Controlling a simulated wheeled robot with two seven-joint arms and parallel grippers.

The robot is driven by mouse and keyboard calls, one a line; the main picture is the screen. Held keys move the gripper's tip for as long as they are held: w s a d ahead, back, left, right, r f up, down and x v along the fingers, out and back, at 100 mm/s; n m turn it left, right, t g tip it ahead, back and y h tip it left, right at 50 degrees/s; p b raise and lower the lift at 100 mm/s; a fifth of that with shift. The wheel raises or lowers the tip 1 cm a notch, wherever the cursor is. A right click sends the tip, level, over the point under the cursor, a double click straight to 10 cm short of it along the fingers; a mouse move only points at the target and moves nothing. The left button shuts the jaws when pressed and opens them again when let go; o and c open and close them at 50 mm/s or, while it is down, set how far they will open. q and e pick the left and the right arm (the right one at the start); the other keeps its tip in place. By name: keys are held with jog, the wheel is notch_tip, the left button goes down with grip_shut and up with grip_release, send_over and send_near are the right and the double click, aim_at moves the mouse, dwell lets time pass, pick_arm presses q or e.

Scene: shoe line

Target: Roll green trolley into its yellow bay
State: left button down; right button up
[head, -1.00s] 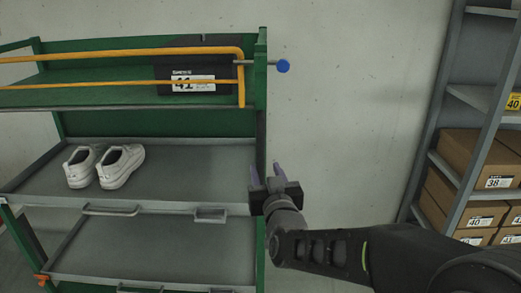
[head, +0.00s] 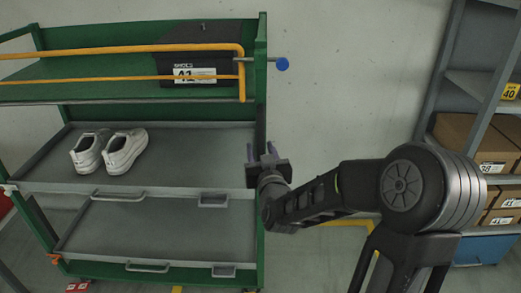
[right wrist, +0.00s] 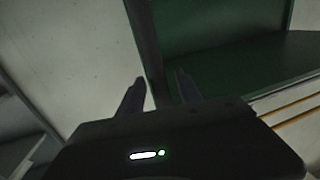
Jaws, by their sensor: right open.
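The green trolley (head: 261,60) fills the left half of the head view. It has a green top shelf with a yellow rail and grey trays below. My right gripper (head: 260,150) is at the trolley's right side, level with the upper grey tray, fingers up and open. In the right wrist view my right gripper (right wrist: 160,77) has its fingers apart, with a dark upright post of the trolley (right wrist: 145,40) showing between them; I cannot tell whether they touch it. Yellow floor marking (head: 348,222) shows behind my right arm. My left gripper is not in view.
White shoes (head: 108,151) stand on the upper tray. A dark box labelled 41 (head: 200,70) is on the top shelf. A blue-knobbed pin (head: 282,64) sticks out at the right. A grey rack (head: 440,75) with brown boxes (head: 460,132) stands at the far right.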

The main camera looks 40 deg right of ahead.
grip_shut()
dwell(0.3)
dwell(1.1)
